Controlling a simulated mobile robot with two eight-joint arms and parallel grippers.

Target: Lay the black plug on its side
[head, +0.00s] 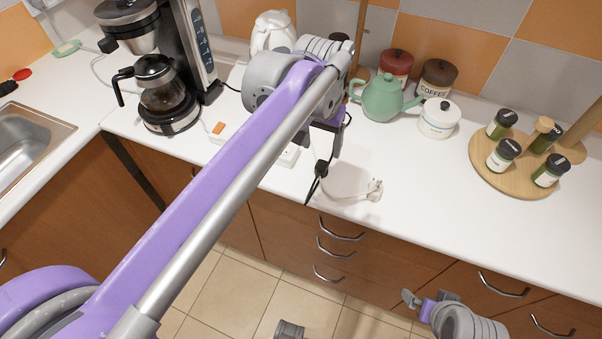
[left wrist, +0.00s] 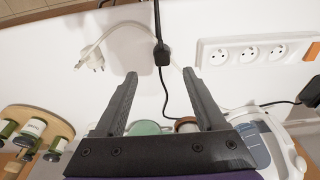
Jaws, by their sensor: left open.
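The black plug (head: 321,168) is on the white counter near its front edge, with a black cable running toward that edge. In the left wrist view the black plug (left wrist: 161,54) is ahead of the fingertips and roughly centred between them. I cannot tell whether it stands upright or lies. My left gripper (head: 336,150) is open over the counter, close to the plug in the head view. In the left wrist view the two fingers of my left gripper (left wrist: 160,76) are spread with nothing between them. My right gripper (head: 412,299) is low in front of the drawers, its jaws unclear.
A white plug (head: 375,190) with a white cable lies right of the black one. A white power strip (left wrist: 255,51) is on the other side. A green teapot (head: 385,98), a white pot (head: 438,118) and a wooden spice rack (head: 500,173) stand farther right.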

